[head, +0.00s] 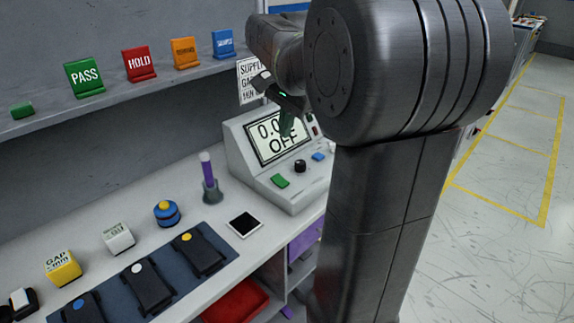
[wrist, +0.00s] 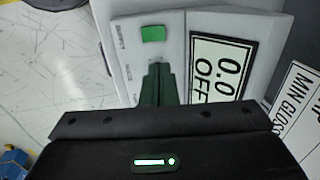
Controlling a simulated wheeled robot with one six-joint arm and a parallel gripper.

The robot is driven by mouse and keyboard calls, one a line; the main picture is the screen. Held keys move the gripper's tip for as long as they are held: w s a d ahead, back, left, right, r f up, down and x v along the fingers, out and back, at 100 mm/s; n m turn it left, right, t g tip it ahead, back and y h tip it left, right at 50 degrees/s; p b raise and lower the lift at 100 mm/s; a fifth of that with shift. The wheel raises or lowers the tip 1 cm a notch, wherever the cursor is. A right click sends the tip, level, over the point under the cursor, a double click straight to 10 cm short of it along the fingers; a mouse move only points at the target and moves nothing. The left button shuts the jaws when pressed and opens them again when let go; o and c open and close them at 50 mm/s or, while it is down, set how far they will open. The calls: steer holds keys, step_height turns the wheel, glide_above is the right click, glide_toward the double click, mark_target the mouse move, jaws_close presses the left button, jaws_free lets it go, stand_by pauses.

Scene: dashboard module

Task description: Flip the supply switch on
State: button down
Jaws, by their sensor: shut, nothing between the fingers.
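The supply unit (head: 245,153) is a pale console on the bench, and its screen (head: 265,143) reads 0.0 and OFF. The screen also shows, turned sideways, in the wrist view (wrist: 222,62). A small dark switch-like part (head: 312,127) sits right of the screen, too small to tell its setting. My gripper (head: 286,130) is shut and empty, its dark green fingers in front of the screen in the head view. In the wrist view its fingers (wrist: 158,70) point at the console's lower face. I cannot tell whether they touch it.
The console's front has a green button (head: 280,181), a black knob (head: 300,166) and a blue button (head: 318,156). A sign (head: 250,80) stands behind. My arm hides the console's right side.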

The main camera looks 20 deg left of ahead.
mark_target(281, 181)
steer(key=shift+s, duration=0.1)
steer(key=f, duration=0.4)
steer(key=a+f, duration=0.1)
steer(key=f, duration=0.4)
steer(key=w+a+f+b, duration=0.1)
steer(key=f, duration=0.3)
steer(key=shift+a+f, duration=0.25)
steer(key=shift+f, duration=0.15)
steer(key=shift+p, duration=0.45)
steer(key=shift+a+f+h+p, duration=0.1)
steer(key=shift+h+p, duration=0.3)
steer(key=shift+w+f, duration=0.1)
steer(key=shift+f, duration=0.1)
steer(key=shift+d, duration=0.25)
steer(key=shift+s+d, duration=0.35)
steer(key=shift+d, duration=0.15)
